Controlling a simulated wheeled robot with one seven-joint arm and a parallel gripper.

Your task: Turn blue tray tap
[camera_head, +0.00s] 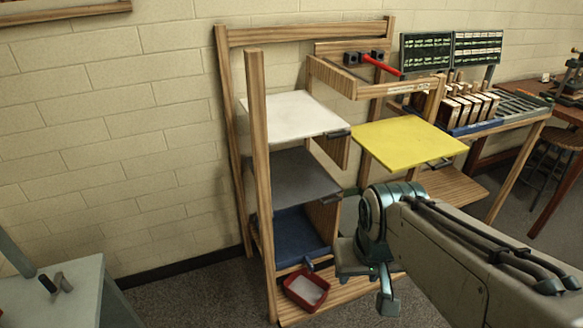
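The blue tray (288,240) is the lowest tray in the wooden rack, below a grey tray. The other finger is not clear, so I cannot tell how wide the jaws are. Nothing shows held in it. My arm hides part of the lower shelf's right side.
The red tub (290,296) stands on the rack's wooden bottom shelf (340,298). Above are the grey tray (305,180), a white tray (292,116) and a yellow board (410,141) jutting out right. A wooden post (259,160) stands at the rack's front left. A grey table is at lower left.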

